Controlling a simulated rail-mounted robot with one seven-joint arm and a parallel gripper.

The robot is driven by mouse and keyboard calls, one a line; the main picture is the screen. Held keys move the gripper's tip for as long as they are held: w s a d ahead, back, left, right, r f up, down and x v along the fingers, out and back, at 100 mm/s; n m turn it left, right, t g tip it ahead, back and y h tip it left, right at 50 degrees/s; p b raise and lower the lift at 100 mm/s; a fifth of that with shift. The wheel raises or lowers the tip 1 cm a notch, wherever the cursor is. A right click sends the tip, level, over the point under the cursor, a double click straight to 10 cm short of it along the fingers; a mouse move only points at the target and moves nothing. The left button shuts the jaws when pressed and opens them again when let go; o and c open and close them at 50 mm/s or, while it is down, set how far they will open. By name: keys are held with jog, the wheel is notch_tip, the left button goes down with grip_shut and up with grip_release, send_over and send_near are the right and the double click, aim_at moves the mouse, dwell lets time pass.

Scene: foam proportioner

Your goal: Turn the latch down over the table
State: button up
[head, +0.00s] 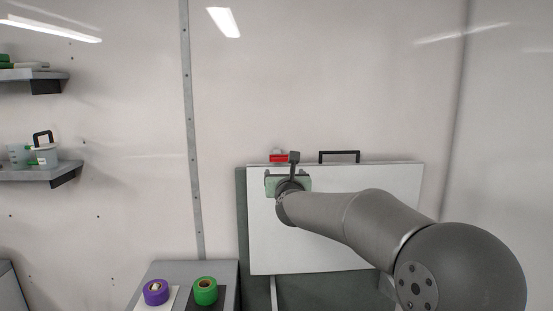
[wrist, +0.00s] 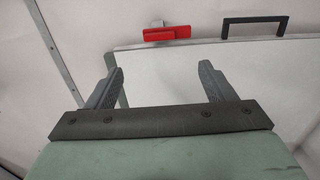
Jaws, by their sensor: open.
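The red latch (head: 279,158) sits at the top edge of the white folded-up table panel (head: 345,240), left of the panel's black handle. In the wrist view the latch (wrist: 167,34) lies roughly level, with a small grey mount behind its left part. My gripper (wrist: 162,80) is open and empty. Its two dark fingers point up toward the panel's top edge, with the latch beyond and between them, apart from it. In the head view my arm covers part of the panel, and the fingertips are hard to make out.
The black handle (head: 340,156) stands at the panel's top edge, right of the latch. At lower left, a purple roll (head: 156,291) and a green roll (head: 205,291) rest on a grey surface. Shelves (head: 40,172) hang on the left wall. The wall above the panel is clear.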

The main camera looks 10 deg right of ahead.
aim_at(281, 160)
jog(key=w+p, duration=0.2)
jog(key=w, duration=0.2)
jog(key=w+p, duration=0.3)
jog(key=w, duration=0.2)
jog(key=w+d+p, duration=0.1)
jog(key=w+p, duration=0.1)
jog(key=w, duration=0.3)
jog(key=shift+w+r+p, duration=0.1)
jog(key=shift+w+p, duration=0.15)
jog(key=shift+p, duration=0.05)
jog(key=shift+w, duration=0.3)
jog(key=shift+c, duration=0.3)
jog(key=c, duration=1.3)
jog(key=shift+d+f, duration=0.2)
jog(key=shift+c, duration=0.2)
